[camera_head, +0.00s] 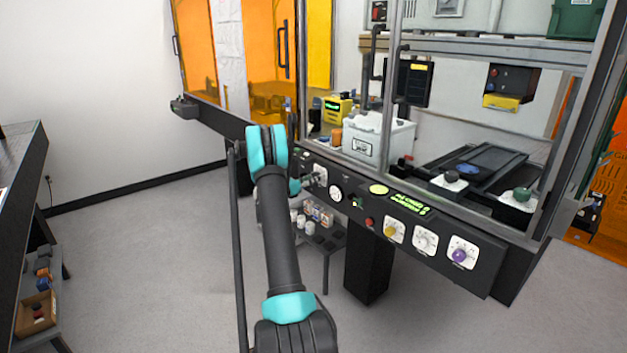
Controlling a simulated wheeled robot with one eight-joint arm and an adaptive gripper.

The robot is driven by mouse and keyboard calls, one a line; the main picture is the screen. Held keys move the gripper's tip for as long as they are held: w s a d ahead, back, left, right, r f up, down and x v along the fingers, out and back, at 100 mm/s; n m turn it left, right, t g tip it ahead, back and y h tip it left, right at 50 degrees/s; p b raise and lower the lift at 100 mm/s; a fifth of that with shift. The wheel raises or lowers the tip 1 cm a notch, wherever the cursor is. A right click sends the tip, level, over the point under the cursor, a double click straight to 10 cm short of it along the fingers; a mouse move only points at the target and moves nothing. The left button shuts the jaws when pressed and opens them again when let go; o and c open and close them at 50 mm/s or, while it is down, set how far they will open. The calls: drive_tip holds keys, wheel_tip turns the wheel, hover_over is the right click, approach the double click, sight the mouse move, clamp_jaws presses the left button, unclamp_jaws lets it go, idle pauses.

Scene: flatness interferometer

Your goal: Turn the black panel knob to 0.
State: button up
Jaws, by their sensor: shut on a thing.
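The black control panel (480,268) runs along the front of the machine. At its left end is a white dial plate (321,173). My gripper (311,180) is at this plate, partly hidden behind my arm, and is shut on the black panel knob there. The knob is hidden by the fingers, and its pointer and the plate's marks are too small to read.
To the right on the panel are a round gauge (336,194), a green display (410,204), a red button (370,222), and yellow (390,230), white (424,241) and purple (460,255) knobs. A low shelf (325,245) stands below.

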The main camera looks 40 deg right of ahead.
drive_tip(key=n, duration=0.4)
drive_tip(key=shift+s+n, duration=0.1)
drive_tip(key=shift+n, duration=0.3)
idle(0.4)
drive_tip(key=o, duration=1.2)
drive_tip(key=shift+c, duration=0.2)
drive_tip(key=shift+a, duration=0.1)
drive_tip(key=s+a, duration=0.1)
drive_tip(key=a, duration=1)
drive_tip(key=shift+a, duration=0.4)
drive_tip(key=shift+r, duration=0.1)
